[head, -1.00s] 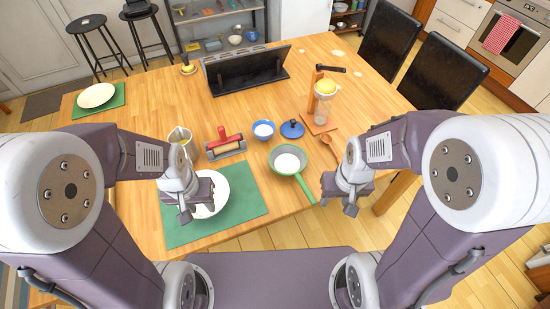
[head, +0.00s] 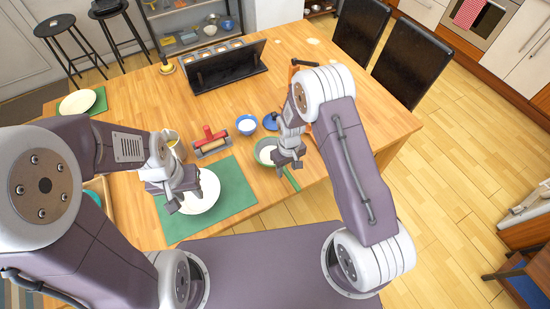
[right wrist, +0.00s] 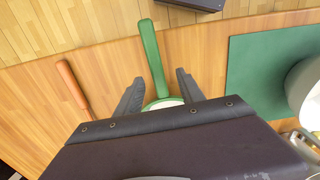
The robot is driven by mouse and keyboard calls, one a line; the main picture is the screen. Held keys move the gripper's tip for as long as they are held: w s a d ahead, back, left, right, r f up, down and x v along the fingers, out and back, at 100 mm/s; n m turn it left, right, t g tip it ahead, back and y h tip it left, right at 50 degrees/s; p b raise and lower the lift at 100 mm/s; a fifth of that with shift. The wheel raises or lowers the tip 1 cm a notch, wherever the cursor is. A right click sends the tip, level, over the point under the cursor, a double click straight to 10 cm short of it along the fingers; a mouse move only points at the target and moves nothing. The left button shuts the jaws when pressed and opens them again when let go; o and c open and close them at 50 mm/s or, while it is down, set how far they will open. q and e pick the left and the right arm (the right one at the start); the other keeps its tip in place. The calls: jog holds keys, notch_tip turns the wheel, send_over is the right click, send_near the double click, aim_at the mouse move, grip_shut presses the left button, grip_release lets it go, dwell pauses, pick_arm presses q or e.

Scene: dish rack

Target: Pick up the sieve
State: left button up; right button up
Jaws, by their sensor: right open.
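The sieve is round and pale inside with a green rim. It lies on the wooden table in the head view (head: 262,152), partly hidden by my right arm. Its green handle points toward the front edge and shows clearly in the right wrist view (right wrist: 151,50). My right gripper (head: 288,165) is over the sieve, open and empty. In the right wrist view, its fingers (right wrist: 159,92) stand apart on either side of the handle's base and part of the rim. My left gripper (head: 184,199) is open over the white plate (head: 208,188).
The plate lies on a green mat (head: 235,190). A wooden utensil (right wrist: 72,85) lies beside the sieve. A black rack (head: 225,67) stands farther back.

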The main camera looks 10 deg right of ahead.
aim_at(288, 174)
jog(key=f, duration=0.2)
jog(key=f+p, duration=0.1)
jog(key=f, duration=0.1)
jog(key=shift+s+d, duration=0.2)
jog(key=shift+d, duration=0.05)
jog(key=shift+w+f, duration=0.15)
jog(key=shift+f, duration=0.45)
grip_shut()
